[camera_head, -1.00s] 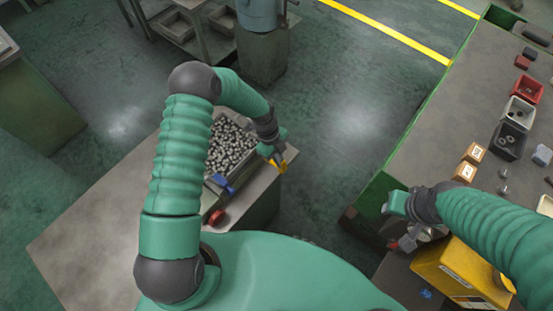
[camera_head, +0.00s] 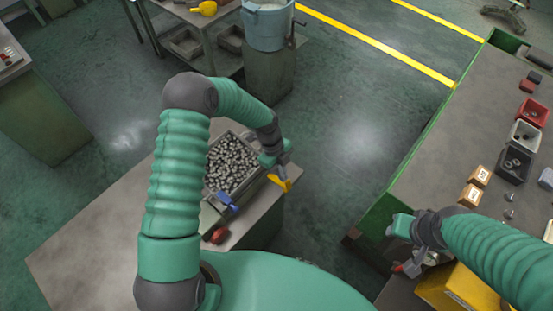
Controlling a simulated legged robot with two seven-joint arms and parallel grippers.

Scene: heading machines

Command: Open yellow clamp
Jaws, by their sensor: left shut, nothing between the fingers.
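The yellow clamp (camera_head: 280,183) is at the right edge of the grey box of metal parts, near the table's edge. My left gripper (camera_head: 282,172) is shut with nothing between its fingers and is right at the clamp, its tips over the clamp's upper part. Whether they touch cannot be told. A blue clamp (camera_head: 226,202) is on the box's near side. My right gripper (camera_head: 406,266) is low at the right, beside the green bench, partly hidden by its own wrist. Its jaw state is unclear.
The box (camera_head: 256,184) full of small metal pieces stands on a grey table (camera_head: 92,238). A red object (camera_head: 216,235) lies near it. The right bench carries red (camera_head: 533,112), white and black bins and small cartons (camera_head: 479,176). A yellow container (camera_head: 452,290) is by my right arm.

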